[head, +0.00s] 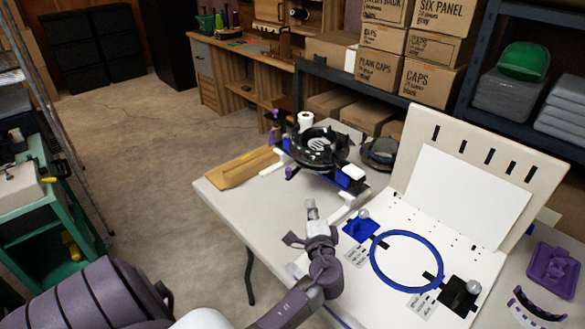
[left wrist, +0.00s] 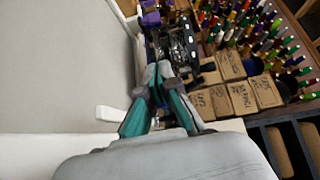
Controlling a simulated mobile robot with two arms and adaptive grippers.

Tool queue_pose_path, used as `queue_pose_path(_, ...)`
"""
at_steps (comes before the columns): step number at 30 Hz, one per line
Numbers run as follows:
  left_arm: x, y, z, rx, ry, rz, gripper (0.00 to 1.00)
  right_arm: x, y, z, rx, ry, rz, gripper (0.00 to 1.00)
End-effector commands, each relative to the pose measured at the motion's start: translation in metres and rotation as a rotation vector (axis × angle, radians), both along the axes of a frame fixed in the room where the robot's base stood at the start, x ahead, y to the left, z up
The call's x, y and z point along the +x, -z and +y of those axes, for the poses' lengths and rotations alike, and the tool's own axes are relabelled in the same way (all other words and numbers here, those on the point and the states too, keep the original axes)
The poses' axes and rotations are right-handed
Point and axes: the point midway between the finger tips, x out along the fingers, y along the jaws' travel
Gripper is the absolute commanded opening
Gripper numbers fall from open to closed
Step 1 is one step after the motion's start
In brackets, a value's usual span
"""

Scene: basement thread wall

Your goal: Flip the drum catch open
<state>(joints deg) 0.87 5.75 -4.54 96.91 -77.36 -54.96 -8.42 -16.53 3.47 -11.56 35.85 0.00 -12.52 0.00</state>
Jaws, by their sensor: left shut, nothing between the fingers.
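A black ring-shaped drum device (head: 322,146) stands on white and blue supports on the table. A blue block with white ends (head: 346,180) is at its near right side. I cannot make out the catch itself or its position. My left gripper (head: 311,204) is shut and empty. It appears below and slightly left of the drum in the head view, apart from it in that picture. In the left wrist view the fingertips (left wrist: 160,68) point toward the dark metal parts of the drum device (left wrist: 176,42), partly covering them. My right gripper is in neither view.
A blue hoop (head: 372,262) lies on a white board at the right, with a tall slotted panel behind it. A wooden board (head: 236,171) lies left of the drum. A dark cap (head: 380,152) is to its right. The front left tabletop (head: 240,205) is clear.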

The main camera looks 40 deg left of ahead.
Motion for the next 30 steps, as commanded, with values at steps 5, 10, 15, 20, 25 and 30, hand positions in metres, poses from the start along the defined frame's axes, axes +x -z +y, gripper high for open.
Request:
queue_pose_path(5,0.001,0.0,0.0,0.004,0.001,0.002,0.0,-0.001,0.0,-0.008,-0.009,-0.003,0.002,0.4)
queue_pose_path(10,0.001,0.0,0.0,0.003,0.001,0.001,0.0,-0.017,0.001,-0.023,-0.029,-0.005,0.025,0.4)
queue_pose_path(15,0.008,-0.001,0.008,0.006,-0.001,0.002,0.0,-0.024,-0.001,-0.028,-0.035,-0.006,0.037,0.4)
queue_pose_path(20,0.026,-0.001,0.029,0.006,-0.001,0.001,0.0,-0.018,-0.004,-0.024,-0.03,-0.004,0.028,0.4)
queue_pose_path(25,0.05,0.0,0.059,0.006,-0.003,0.002,0.0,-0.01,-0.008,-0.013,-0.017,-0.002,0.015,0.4)
queue_pose_path(30,0.066,0.001,0.085,0.007,-0.002,0.003,0.0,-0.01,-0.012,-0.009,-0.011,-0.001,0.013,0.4)
